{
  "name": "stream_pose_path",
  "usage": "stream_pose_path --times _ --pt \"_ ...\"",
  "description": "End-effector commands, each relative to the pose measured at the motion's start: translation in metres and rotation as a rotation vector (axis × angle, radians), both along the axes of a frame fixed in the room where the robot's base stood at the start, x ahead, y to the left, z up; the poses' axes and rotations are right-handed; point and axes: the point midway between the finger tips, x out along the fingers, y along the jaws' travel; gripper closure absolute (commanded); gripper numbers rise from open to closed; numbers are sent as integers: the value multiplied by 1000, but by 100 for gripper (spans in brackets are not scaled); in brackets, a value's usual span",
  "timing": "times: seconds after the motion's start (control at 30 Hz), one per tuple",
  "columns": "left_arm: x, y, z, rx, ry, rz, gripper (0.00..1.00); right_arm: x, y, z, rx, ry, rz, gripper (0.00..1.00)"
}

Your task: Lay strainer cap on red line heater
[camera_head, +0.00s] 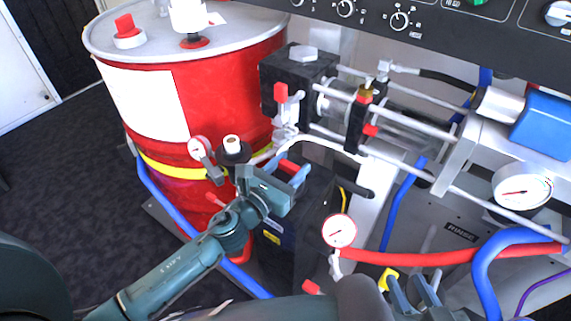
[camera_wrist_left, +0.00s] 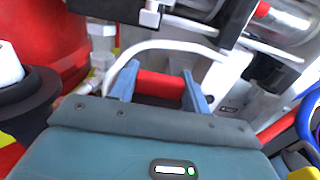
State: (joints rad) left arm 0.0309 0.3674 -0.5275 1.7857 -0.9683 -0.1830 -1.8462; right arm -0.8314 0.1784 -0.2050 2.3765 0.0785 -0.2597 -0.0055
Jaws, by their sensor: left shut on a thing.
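My left gripper (camera_head: 289,174) is shut on a small red cylindrical piece, which I take to be the strainer cap (camera_wrist_left: 160,86). In the left wrist view the cap lies crosswise between the two blue-grey fingers. I cannot tell surely whether this box is the red line heater. My right gripper (camera_head: 408,281) is at the bottom of the head view, its fingers apart with nothing visible between them.
A red drum (camera_head: 225,100) stands at the left, with a black round fitting (camera_head: 233,153) near my left gripper. A pressure gauge (camera_head: 339,231) and red hose (camera_head: 450,256) lie to the right. Metal rods (camera_head: 390,112) and a black block (camera_head: 297,70) stand behind.

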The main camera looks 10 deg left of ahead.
Motion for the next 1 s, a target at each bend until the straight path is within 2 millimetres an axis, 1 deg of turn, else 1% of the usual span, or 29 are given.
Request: stream_pose_path --times 0.17,0.3,0.33,0.57,0.77,0.87,0.97,1.0 --pt "0 0 1 0 -1 0 84 0 0 0 0 0 0 64" --pt "0 0 -4 0 -1 0 84 0 0 -3 -2 -4 0 64" --pt "0 0 -3 0 0 0 51 0 0 -1 -2 -5 0 64" --pt "0 0 -3 0 0 0 32 0 -1 0 -1 -8 -1 64" --pt "0 0 -3 0 0 0 31 0 -1 1 -2 -8 -1 64" --pt "0 0 1 0 0 0 31 0 -1 4 -1 -6 -1 64" --pt "-9 4 -2 1 3 0 31 0 0 1 0 -2 -1 64" --pt "-15 6 -2 2 4 0 31 0 -1 0 0 -2 -1 64"
